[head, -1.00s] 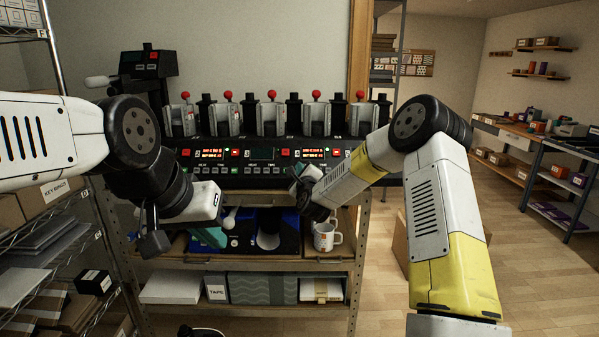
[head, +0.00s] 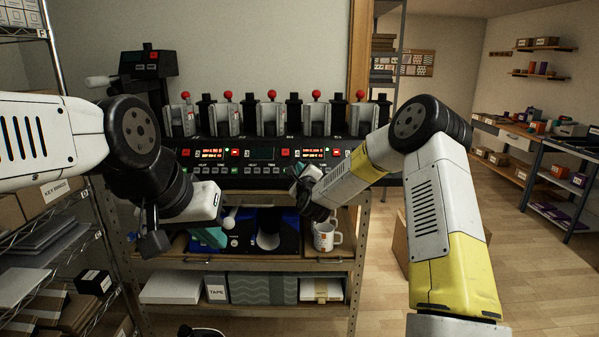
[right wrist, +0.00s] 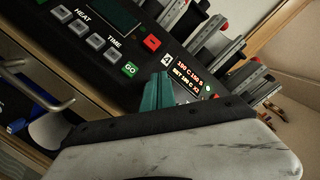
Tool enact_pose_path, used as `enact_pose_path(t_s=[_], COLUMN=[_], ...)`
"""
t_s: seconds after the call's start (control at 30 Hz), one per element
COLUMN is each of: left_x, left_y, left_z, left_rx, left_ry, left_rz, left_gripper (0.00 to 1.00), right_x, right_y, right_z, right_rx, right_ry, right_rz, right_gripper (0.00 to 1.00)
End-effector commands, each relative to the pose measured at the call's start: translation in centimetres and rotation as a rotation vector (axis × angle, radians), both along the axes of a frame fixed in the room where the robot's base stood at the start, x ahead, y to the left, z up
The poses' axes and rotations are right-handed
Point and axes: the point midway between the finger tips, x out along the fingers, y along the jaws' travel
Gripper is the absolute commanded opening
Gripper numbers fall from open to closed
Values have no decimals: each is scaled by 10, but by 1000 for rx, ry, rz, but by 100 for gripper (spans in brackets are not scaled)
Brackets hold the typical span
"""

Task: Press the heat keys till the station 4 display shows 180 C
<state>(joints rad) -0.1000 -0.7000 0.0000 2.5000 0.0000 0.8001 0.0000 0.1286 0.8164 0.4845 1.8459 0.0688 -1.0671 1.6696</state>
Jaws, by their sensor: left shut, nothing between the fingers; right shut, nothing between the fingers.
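The press control panel (head: 250,170) stands on the bench. The station 4 display (right wrist: 189,76) is lit in the right wrist view, beside its number 4 label; its small digits are too blurred for me to read surely. It also shows lit in the head view (head: 313,153). My right gripper (right wrist: 157,91) has its teal fingertips shut, just below the station 4 display, and covers the keys there; I cannot tell whether it touches one. It also shows in the head view (head: 302,174). My left gripper (head: 212,237) is shut and low, in front of the bench's left part.
Station 3, with a dark display (right wrist: 113,14), HEAT and TIME keys and a green GO key (right wrist: 130,69), lies to the left. Red-knobbed presses (head: 272,115) stand behind the panel. White mugs (head: 325,235) sit on the shelf below my right gripper.

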Motion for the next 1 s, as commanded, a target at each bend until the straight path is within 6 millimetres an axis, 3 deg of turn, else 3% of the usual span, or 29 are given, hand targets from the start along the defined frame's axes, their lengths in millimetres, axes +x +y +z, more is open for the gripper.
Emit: enact_pose_path(t_s=[1.0], left_x=[0], left_y=[0], left_z=[0], left_rx=[0], left_ry=[0], left_rz=[0], left_gripper=[0], right_x=[6], right_y=[0], right_z=[-5], right_rx=[0], right_ry=[0], right_rz=[0], right_gripper=[0])
